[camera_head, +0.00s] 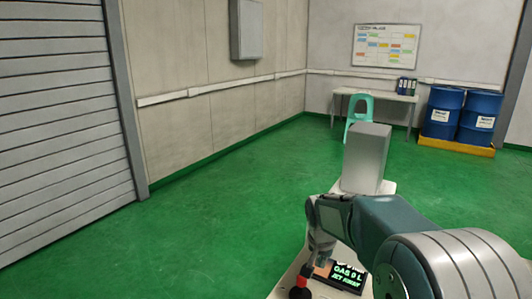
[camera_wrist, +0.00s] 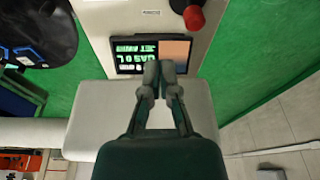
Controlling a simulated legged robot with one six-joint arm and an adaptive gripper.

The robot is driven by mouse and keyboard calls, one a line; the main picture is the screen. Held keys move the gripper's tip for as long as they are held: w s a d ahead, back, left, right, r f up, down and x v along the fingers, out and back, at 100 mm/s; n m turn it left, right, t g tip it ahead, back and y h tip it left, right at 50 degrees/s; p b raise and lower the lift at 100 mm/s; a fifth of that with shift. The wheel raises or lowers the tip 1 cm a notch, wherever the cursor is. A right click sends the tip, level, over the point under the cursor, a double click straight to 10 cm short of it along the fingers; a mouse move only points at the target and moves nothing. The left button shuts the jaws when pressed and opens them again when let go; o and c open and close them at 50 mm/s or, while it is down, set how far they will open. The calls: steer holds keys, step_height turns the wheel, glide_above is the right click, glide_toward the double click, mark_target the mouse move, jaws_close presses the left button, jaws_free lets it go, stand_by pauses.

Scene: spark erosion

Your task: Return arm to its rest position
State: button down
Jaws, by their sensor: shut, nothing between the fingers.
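My arm reaches in from the lower right of the head view, with my gripper (camera_head: 318,252) pointing down over a pale control panel (camera_head: 283,289). In the wrist view my gripper (camera_wrist: 159,68) is shut and empty, its two fingertips close together. The fingertips overlap the lower edge of a dark display (camera_wrist: 127,58) with green text in the picture; I cannot tell whether they touch it. A red knob (camera_wrist: 194,17) on a dark base sits beside the display, and it also shows at the bottom of the head view (camera_head: 300,290).
A grey box-shaped upright (camera_head: 366,158) stands behind the panel. Blue drums (camera_head: 441,113) on a yellow pallet (camera_head: 455,146), a table (camera_head: 378,95) and a turquoise chair (camera_head: 359,108) are at the back. Green floor (camera_head: 200,220) is clear to the left, beside a roller shutter (camera_head: 60,120).

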steer(key=s+r+n+t, duration=0.25)
steer(key=s+r, duration=0.65)
steer(key=s, duration=0.5)
steer(key=s+n+y, duration=0.1)
steer(key=s+n, duration=0.2)
steer(key=s, duration=1.1)
steer(key=shift+s+a+r+t, duration=0.15)
steer(key=shift+s+a+t, duration=0.05)
steer(key=shift+t, duration=0.15)
